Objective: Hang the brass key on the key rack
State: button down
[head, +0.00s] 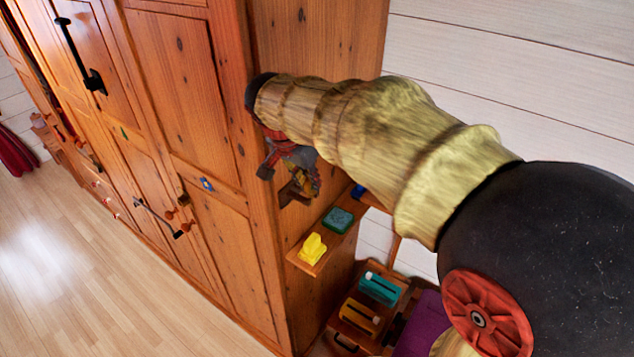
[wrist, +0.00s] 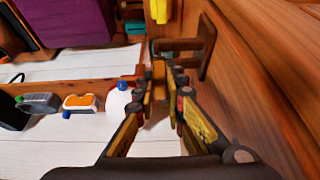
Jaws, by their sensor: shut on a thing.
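My gripper (head: 298,178) is beside the side panel of the wooden cabinet, partly hidden behind my arm in the head view. In the wrist view its two fingers (wrist: 158,90) close in on a small brownish-gold piece (wrist: 158,77), which appears to be the brass key; most of it is hidden between the fingertips. A dark wooden bracket-like piece (wrist: 206,46), which seems to be the key rack, juts from the cabinet side just beyond and right of the fingertips. It also shows in the head view (head: 291,194), below the gripper. I cannot tell whether the key touches it.
The tall wooden cabinet (head: 222,250) stands close alongside. Below is a small shelf (head: 297,262) with a yellow object (head: 312,249) and a green block (head: 338,220). The floor (head: 70,260) at left is clear.

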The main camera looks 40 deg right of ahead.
jog(key=shift+w+a+f+b, duration=0.2)
jog(key=shift+w+f+b, duration=0.05)
jog(key=shift+w, duration=0.3)
jog(key=shift+w+a+f+b, duration=0.2)
jog(key=shift+w, duration=0.3)
jog(key=c, duration=1.8)
grip_release()
jog(key=shift+o, duration=0.2)
jog(key=v, duration=1.2)
